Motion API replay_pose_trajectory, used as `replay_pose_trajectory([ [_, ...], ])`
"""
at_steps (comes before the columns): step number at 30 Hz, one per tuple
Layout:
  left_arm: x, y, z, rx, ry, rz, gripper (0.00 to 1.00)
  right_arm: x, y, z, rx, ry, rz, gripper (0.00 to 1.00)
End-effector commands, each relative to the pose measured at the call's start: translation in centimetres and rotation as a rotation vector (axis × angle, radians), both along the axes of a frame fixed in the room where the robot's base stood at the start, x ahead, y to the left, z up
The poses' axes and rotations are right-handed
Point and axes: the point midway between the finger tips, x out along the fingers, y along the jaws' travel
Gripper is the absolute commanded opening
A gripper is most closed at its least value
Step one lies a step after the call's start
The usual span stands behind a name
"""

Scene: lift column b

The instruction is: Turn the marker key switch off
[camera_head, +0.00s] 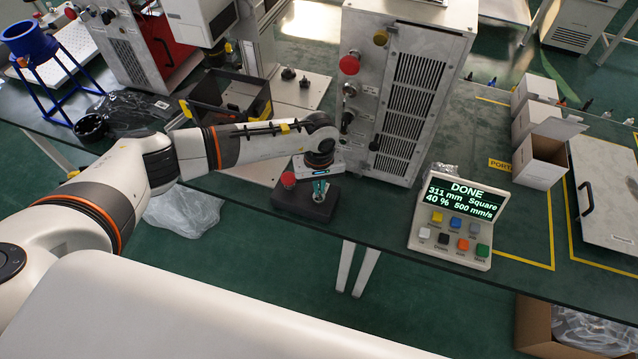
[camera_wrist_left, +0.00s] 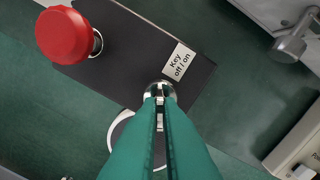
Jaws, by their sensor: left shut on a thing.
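The key switch (camera_wrist_left: 159,92) is a round metal lock with a key in it, on a dark box (camera_head: 292,205) near the table's front edge. A white label (camera_wrist_left: 180,62) beside it reads "Key off / on". My left gripper (camera_head: 320,190) points down over the box, and its teal fingers (camera_wrist_left: 160,118) are shut on the key, which they partly hide. A pale ring (camera_wrist_left: 118,128) shows beside the fingers in the wrist view. A red mushroom button (camera_wrist_left: 64,35) stands on the same box; it also shows in the head view (camera_head: 288,179). My right gripper is not in view.
A metal cabinet (camera_head: 360,100) with knobs and vents stands just behind the gripper. A control panel (camera_head: 455,215) reading "DONE" stands to the right. A black bin (camera_head: 225,95) is at the back left. Open table lies between box and panel.

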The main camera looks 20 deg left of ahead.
Motion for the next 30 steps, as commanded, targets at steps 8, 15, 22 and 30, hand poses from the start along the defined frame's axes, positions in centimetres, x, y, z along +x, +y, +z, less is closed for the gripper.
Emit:
replay_pose_trajectory([
  [8, 0.1, 0.1, -0.2, 0.001, -0.002, 0.084, 0.0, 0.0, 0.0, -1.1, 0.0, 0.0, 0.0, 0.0],
  [15, 0.1, 0.0, -0.3, -0.001, -0.003, 0.265, 0.0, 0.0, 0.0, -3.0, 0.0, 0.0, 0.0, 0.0],
  [22, 0.1, 0.0, -0.3, 0.0, -0.003, 0.483, 0.0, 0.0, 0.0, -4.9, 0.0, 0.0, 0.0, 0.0],
  [30, 0.1, 0.0, -0.2, 0.0, -0.003, 0.729, 0.0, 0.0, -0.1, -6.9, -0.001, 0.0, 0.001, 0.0],
])
